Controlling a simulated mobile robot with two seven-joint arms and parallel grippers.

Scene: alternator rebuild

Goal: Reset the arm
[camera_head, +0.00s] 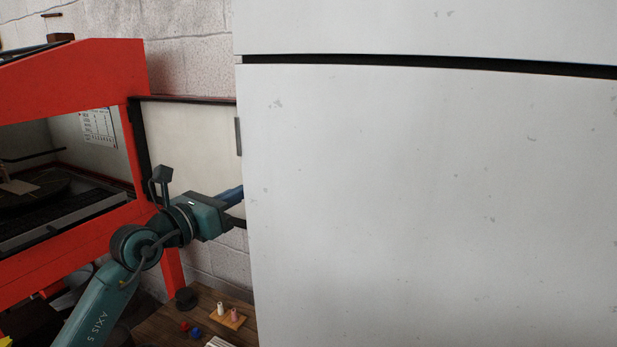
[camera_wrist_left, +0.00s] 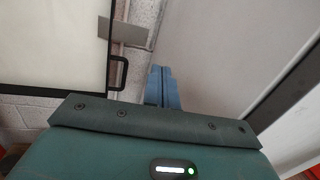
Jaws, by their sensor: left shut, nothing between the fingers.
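My left arm comes in from the lower left in the head view. Its left gripper (camera_head: 233,194) has blue fingers that reach to the edge of the large white panel, where their tips are partly hidden. In the left wrist view the blue fingers (camera_wrist_left: 162,75) are together and hold nothing. They point into a gap between a pale framed door on the left and a grey-white surface on the right. I cannot tell whether they touch either one. My right gripper is not in view.
A large white panel (camera_head: 430,200) fills the head view's right side. A red cabinet (camera_head: 70,70) stands open at left. Its dark-framed pale door (camera_head: 190,140) has a black handle (camera_wrist_left: 119,73). Below, a wooden surface (camera_head: 160,325) holds small coloured pieces (camera_head: 195,332).

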